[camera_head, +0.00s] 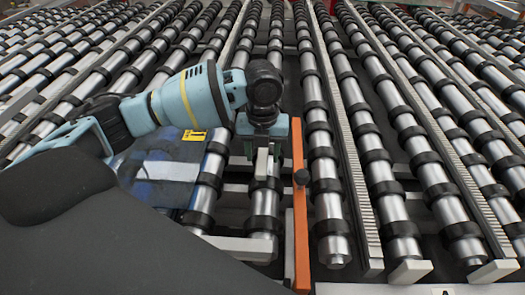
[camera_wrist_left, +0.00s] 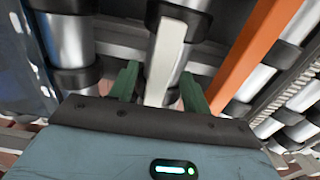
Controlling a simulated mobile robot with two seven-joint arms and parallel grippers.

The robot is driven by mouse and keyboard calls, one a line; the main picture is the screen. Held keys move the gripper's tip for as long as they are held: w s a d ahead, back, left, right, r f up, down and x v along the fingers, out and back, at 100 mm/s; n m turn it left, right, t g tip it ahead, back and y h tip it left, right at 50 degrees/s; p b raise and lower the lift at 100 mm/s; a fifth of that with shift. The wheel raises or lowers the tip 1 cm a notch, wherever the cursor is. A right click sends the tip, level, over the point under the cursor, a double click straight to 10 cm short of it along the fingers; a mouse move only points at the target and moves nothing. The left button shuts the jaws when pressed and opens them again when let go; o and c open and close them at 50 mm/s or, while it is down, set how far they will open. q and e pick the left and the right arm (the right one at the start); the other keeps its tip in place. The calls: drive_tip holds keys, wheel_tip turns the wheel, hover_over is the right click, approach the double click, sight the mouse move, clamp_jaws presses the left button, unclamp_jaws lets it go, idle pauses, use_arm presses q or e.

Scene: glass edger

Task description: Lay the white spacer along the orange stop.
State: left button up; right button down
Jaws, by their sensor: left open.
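The orange stop (camera_head: 300,225) is a long narrow bar with a black knob, running between the rollers. It also shows at the upper right of the left wrist view (camera_wrist_left: 252,58). The white spacer (camera_head: 262,163) is a narrow pale bar left of the stop and apart from it. In the left wrist view the spacer (camera_wrist_left: 168,45) stretches away between my green fingers. My left gripper (camera_head: 264,148) is open, with a finger on each side of the spacer and gaps visible. The spacer's near end is hidden by the gripper body. My right gripper is out of view.
Rows of metal rollers (camera_head: 335,215) with black rings fill the surroundings, with gaps between them. A bluish sheet (camera_head: 168,170) with a yellow label lies left of my left gripper. A pale metal bracket (camera_head: 240,247) sits near the front, and ridged rails (camera_head: 355,180) run at the right.

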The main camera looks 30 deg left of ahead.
sight(262, 156)
use_arm(q)
drive_tip(key=shift+r, duration=0.1)
wheel_tip(262, 156, up, 8)
drive_tip(key=shift+f, duration=0.2)
idle(0.3)
